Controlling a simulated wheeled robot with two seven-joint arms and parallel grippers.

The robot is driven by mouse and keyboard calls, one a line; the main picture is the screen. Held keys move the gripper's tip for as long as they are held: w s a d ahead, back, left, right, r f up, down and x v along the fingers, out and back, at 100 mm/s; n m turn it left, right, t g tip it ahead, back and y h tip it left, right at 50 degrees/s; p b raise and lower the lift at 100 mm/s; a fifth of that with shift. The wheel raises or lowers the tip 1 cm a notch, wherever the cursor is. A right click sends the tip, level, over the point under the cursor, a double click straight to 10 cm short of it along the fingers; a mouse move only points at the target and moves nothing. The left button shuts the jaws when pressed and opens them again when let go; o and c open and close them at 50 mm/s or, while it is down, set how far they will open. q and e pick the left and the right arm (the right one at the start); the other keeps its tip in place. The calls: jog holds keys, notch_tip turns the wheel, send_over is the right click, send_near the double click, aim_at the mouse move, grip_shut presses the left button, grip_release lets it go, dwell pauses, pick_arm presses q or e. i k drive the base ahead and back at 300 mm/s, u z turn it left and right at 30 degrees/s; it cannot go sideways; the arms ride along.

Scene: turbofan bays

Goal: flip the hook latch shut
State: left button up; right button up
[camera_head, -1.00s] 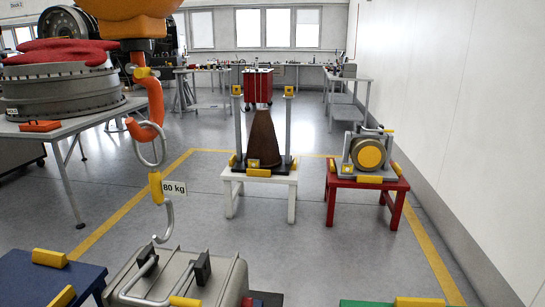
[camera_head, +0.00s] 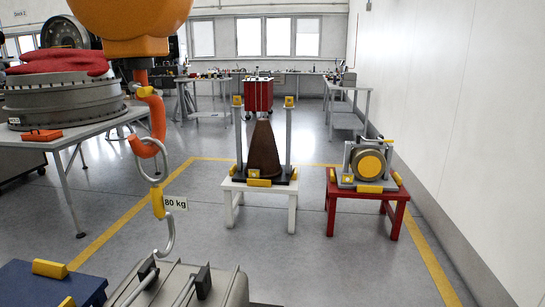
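An orange hoist body (camera_head: 131,25) hangs at the upper left. Under it is an orange hook (camera_head: 151,122) with a small yellow part (camera_head: 145,92) at its upper end; I cannot tell whether this part is the latch, or whether it is open or shut. A grey ring (camera_head: 150,166) hangs in the orange hook. Below the ring are a yellow swivel (camera_head: 157,202) and a bare silver hook (camera_head: 167,238), with no latch visible across its mouth. Neither of my grippers is in view.
A grey case (camera_head: 230,287) with a bar handle lies below the silver hook. A blue table (camera_head: 40,287) is at the lower left. A white stand (camera_head: 262,190) holds a brown cone; a red stand (camera_head: 393,192) holds a round unit. The floor between is clear.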

aim_at(142, 91)
jog(key=z, duration=1.65)
jog(key=k, duration=0.8)
jog(key=u, duration=1.45)
jog(key=i, duration=0.5)
